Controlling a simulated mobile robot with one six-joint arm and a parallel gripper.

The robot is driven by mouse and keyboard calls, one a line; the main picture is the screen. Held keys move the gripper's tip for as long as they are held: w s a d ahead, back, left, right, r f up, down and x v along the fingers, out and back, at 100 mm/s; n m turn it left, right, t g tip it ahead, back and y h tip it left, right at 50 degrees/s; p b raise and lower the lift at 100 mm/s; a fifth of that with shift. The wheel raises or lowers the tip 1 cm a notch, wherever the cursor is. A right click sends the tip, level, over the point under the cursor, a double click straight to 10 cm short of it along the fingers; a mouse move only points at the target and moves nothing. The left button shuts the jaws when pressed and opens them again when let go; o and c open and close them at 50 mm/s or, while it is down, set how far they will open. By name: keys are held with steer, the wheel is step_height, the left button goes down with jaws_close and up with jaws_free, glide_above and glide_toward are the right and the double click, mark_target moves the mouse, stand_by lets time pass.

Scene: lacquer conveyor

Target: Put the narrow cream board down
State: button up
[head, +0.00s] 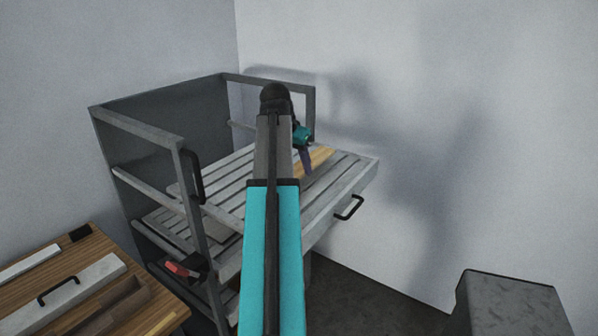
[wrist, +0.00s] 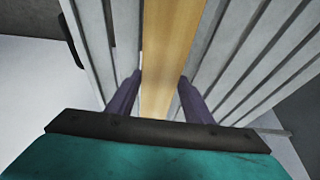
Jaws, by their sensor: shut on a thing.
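The narrow cream board (head: 320,157), which looks yellowish tan here, lies along the slats of the pulled-out shelf (head: 232,170) of a grey rack. In the wrist view the board (wrist: 168,40) runs lengthwise between the purple fingers of my gripper (wrist: 160,80). My gripper (head: 306,163) is shut on the board, one finger along each long side. The board is level with or just above the slats; I cannot tell whether it touches them. My arm hides part of the shelf and of the board's near end in the head view.
The rack's grey posts and rails (head: 190,205) stand left of the shelf. A black handle (head: 349,208) sticks out from the shelf's front. A wooden table (head: 50,255) with several strips is at lower left. A red item (head: 182,267) sits low on the rack. A grey block (head: 510,300) stands lower right.

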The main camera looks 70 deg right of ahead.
mark_target(298, 168)
steer(key=shift+d, duration=0.1)
steer(key=shift+d, duration=0.45)
steer(key=shift+d+f+p, duration=0.1)
steer(key=shift+f+p, duration=0.05)
steer(key=shift+p, duration=0.15)
steer(key=shift+f+p, duration=0.55)
steer(key=shift+f, duration=1.1)
steer(key=shift+f, duration=0.15)
steer(key=o, duration=1.2)
